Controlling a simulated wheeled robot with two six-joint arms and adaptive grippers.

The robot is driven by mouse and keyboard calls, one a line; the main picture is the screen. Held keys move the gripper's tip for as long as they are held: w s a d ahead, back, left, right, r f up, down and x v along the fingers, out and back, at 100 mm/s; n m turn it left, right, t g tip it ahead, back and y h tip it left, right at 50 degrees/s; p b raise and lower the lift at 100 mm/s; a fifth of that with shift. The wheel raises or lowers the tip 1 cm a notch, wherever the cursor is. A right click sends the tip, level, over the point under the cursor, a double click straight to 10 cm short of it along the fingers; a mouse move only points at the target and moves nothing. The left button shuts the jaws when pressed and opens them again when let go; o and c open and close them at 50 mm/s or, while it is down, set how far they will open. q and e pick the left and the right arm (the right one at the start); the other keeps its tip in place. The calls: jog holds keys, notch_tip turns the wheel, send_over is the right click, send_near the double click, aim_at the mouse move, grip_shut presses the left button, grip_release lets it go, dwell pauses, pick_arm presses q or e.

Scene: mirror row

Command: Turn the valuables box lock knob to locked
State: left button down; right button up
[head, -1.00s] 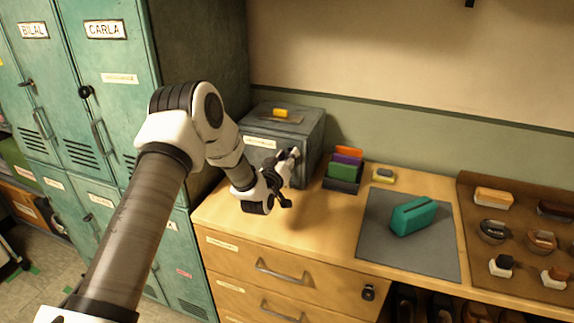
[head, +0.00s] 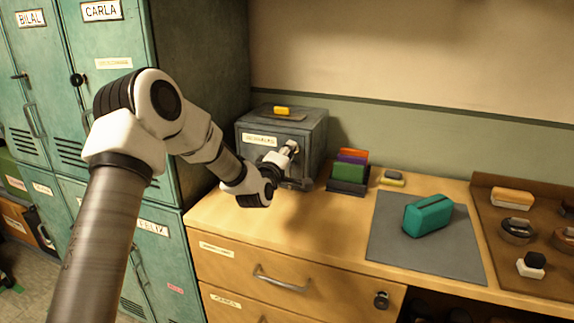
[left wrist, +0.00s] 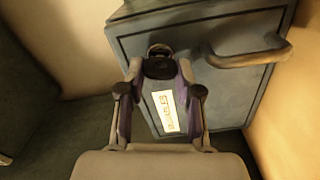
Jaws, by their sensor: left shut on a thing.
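The valuables box (head: 316,131) is a dark grey-green metal box on the left end of the wooden counter, with a pale label (head: 260,139) on its front. My left gripper (head: 290,151) is at the right part of the box front; the arm partly hides that area. In the left wrist view the left gripper (left wrist: 158,72) is shut on the dark lock knob (left wrist: 159,66), one finger on each side. A bar handle (left wrist: 250,55) sits beside the knob. The knob's exact setting cannot be read. My right gripper is not in view.
Teal lockers (head: 112,130) stand left of the counter (head: 240,225). Right of the box are a file holder (head: 348,176), a grey mat (head: 385,235) with a teal case (head: 428,215), and a brown tray (head: 482,205) of brushes and tins. A yellow item (head: 282,111) lies on the box.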

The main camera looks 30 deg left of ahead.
pick_arm(q)
jog(key=shift+f+n+b, duration=0.1)
jog(key=shift+n+b, duration=0.85)
jog(key=shift+n, duration=0.05)
jog(key=shift+n+b, duration=0.35)
jog(key=shift+n, duration=0.05)
jog(key=shift+r, duration=0.2)
